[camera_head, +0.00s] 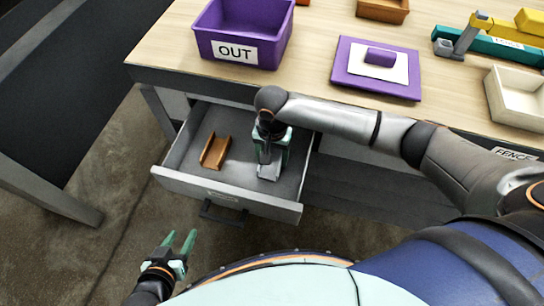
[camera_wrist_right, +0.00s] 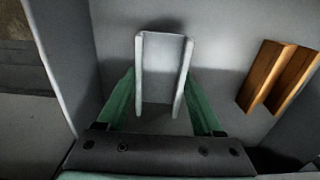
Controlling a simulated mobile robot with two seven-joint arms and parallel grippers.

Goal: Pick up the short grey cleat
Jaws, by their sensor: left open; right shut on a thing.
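The short grey cleat (camera_wrist_right: 162,68) is a pale channel with two raised sides. In the right wrist view it sits between the green fingers of my right gripper (camera_wrist_right: 163,108), which is shut on it. In the head view the gripper (camera_head: 268,165) points down inside the open drawer, with the grey cleat (camera_head: 267,175) at its fingertips, partly hidden. I cannot tell whether the cleat touches the drawer floor. My left gripper (camera_head: 180,243) is open and empty, outside the drawer at its lower left.
The open grey drawer (camera_head: 228,194) also holds an orange-brown cleat (camera_head: 215,151), left of my right gripper. It also shows in the right wrist view (camera_wrist_right: 278,75). On the bench above stand a purple OUT bin (camera_head: 242,35), a purple tray (camera_head: 376,69) and a cream box (camera_head: 517,97).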

